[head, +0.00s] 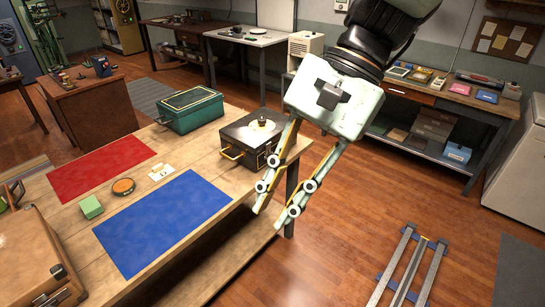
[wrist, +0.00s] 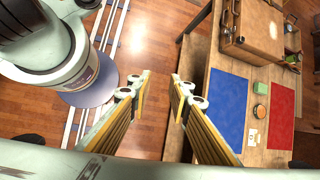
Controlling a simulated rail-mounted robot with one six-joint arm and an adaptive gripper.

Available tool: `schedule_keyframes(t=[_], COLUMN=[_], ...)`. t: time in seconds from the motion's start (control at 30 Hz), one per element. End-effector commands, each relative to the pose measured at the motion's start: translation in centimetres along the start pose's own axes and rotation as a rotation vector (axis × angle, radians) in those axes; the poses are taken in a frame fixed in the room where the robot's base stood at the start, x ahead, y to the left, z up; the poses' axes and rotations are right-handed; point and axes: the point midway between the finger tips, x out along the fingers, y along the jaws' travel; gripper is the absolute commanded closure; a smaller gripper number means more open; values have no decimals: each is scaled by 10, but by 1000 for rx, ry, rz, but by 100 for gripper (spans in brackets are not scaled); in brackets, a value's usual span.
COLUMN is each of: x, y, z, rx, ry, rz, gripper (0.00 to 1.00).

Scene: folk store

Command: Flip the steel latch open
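My gripper (head: 269,217) hangs in the air just off the table's right edge, in front of the black box. It is open and empty; the wrist view also shows a gap between its fingertips (wrist: 161,75). The black box (head: 240,139) has a yellow handle and a small dark round piece on top; a small fitting shows on its front, too small to identify. A brown case (head: 25,255) at the lower left has small metal fittings (head: 57,269) on its side. The case also shows in the wrist view (wrist: 258,28). I cannot tell which fitting is the steel latch, or its position.
The wooden table (head: 212,170) holds a green toolbox (head: 190,110), a red mat (head: 100,166), a blue mat (head: 163,222), a green block (head: 91,207) and an orange-topped round tin (head: 123,186). Metal rails (head: 405,265) lie on the floor at right.

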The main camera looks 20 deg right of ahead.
Motion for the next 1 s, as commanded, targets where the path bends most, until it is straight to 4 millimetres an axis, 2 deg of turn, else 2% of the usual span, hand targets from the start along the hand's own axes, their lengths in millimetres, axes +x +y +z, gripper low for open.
schedule_keyframes(t=[0.57, 1.0], x=[16, 23], y=[-59, -104], z=[-26, -60], rx=[349, 611], ry=[-258, -455], rz=[-79, -136], gripper=[82, 82])
